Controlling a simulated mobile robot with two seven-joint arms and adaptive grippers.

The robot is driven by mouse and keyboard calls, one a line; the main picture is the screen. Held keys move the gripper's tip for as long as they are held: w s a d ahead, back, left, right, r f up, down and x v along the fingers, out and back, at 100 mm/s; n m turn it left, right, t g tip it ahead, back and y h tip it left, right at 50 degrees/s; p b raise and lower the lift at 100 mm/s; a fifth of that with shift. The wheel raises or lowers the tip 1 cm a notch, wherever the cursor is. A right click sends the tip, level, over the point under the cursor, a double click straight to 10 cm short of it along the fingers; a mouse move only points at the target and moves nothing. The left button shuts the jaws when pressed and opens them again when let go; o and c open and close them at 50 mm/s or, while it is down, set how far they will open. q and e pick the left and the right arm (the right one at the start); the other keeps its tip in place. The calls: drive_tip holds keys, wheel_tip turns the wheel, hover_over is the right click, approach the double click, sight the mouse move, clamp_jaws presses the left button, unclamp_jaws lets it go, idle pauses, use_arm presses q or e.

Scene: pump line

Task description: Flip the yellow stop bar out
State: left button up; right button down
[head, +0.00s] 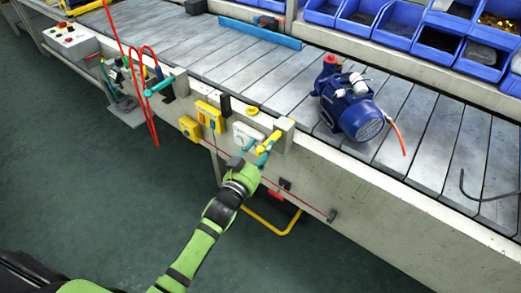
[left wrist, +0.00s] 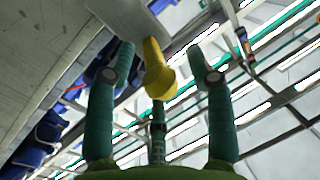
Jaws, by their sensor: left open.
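The yellow stop bar (head: 268,142) is mounted at a pale grey block (head: 286,128) on the front side of the conveyor. In the left wrist view the yellow bar (left wrist: 157,70) hangs from the grey block (left wrist: 135,18) and points toward the camera, its rounded end between the fingers. My left gripper (head: 255,152) is at the bar, with its teal fingers spread. In the wrist view its fingers (left wrist: 162,65) stand either side of the bar, with visible gaps. I cannot tell whether any finger touches it. My right gripper is out of view.
A blue pump (head: 350,108) stands on the slatted conveyor (head: 260,75), right of the block. A yellow control box (head: 210,117) and a white box (head: 247,134) sit on the front side. A red cable (head: 245,176) runs below them. The floor in front is clear.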

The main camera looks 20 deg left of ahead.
sight(256, 154)
use_arm(q)
drive_tip(key=shift+c, duration=0.4)
clamp_jaws()
drive_tip(key=shift+s+a+r+p, duration=0.1)
drive_tip(key=shift+s+a+p, duration=0.1)
drive_tip(key=shift+s+p, duration=0.2)
drive_tip(key=shift+s+a+p, duration=0.2)
drive_tip(key=shift+s+p, duration=0.05)
drive_tip(key=shift+s, duration=0.3)
drive_tip(key=shift+s+a+p, duration=0.2)
drive_tip(key=shift+s+p, duration=0.05)
drive_tip(key=shift+s, duration=0.25)
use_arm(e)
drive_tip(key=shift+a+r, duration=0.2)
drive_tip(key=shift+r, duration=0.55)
use_arm(q)
drive_tip(key=shift+o, duration=0.4)
unclamp_jaws()
drive_tip(key=shift+s, duration=0.1)
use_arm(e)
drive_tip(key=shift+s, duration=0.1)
